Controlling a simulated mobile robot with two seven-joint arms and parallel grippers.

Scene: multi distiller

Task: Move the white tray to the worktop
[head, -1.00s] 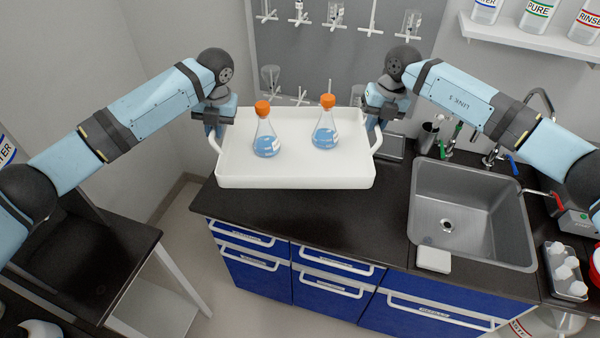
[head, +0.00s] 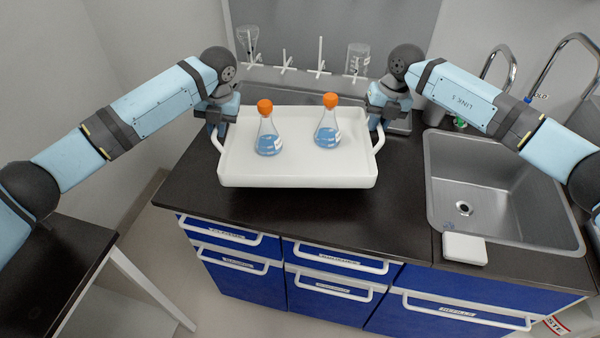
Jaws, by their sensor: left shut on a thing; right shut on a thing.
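The white tray (head: 298,178) is level, with a handle at each end. Two flasks of blue liquid with orange caps, a left flask (head: 267,138) and a right flask (head: 327,132), stand upright on it. My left gripper (head: 217,128) is shut on the tray's left handle. My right gripper (head: 376,125) is shut on its right handle. The tray is over the dark worktop (head: 300,215), with its front edge back from the worktop's front edge. I cannot tell for certain whether its underside touches the worktop.
A steel sink (head: 465,208) is set into the worktop on the right, with a small white block (head: 464,248) at its front left corner. A separate dark table (head: 50,265) stands at the lower left. The worktop in front of the tray is bare.

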